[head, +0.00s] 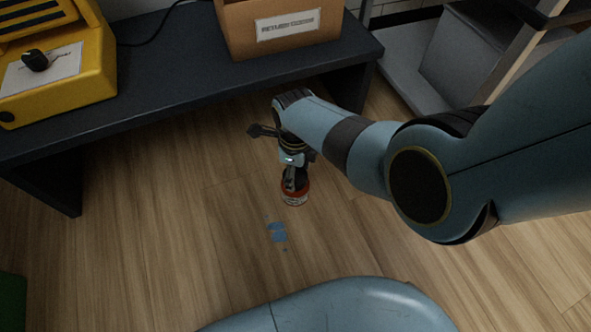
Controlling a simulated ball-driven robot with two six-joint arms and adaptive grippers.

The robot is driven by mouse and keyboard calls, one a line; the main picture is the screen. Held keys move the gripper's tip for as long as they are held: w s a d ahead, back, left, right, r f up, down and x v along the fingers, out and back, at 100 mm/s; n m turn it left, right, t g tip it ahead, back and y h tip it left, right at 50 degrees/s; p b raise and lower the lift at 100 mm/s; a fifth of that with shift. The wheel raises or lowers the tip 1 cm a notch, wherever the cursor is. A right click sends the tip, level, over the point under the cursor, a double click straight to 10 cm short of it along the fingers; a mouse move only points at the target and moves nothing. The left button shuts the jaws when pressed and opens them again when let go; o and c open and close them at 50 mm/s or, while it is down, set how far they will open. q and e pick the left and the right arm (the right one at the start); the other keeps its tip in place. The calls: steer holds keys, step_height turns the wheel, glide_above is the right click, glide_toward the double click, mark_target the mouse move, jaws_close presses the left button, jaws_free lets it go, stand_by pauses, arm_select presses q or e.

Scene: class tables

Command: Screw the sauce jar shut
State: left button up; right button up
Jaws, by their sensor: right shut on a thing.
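My right gripper (295,181) reaches down from the arm at the right and points at the floor. It is shut on a small round thing that looks like the sauce jar (294,198), with a red-orange band at the top and a paler lower part. The jar is upright or nearly so, over the wooden floor in front of the dark table. The fingers cover part of its top, so I cannot tell how the lid sits. I cannot tell whether the jar's bottom touches anything. My left gripper is not in view.
A dark table (190,62) spans the back, with a yellow machine (85,75) at its left and a labelled cardboard box (240,30) on it. Blue flat patches (277,232) lie on the floor (180,240). A green thing (10,300) shows at lower left. Shelving stands at upper right.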

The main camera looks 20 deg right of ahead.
steer(key=shift+m, duration=0.5)
steer(key=m, duration=0.4)
steer(key=shift+m, duration=0.3)
steer(key=o, duration=1)
steer(key=shift+o, duration=0.2)
steer(key=n, duration=0.2)
steer(key=shift+r+n, duration=0.15)
steer(key=shift+n, duration=0.15)
steer(key=shift+n+p, duration=0.3)
steer(key=shift+n, duration=0.6)
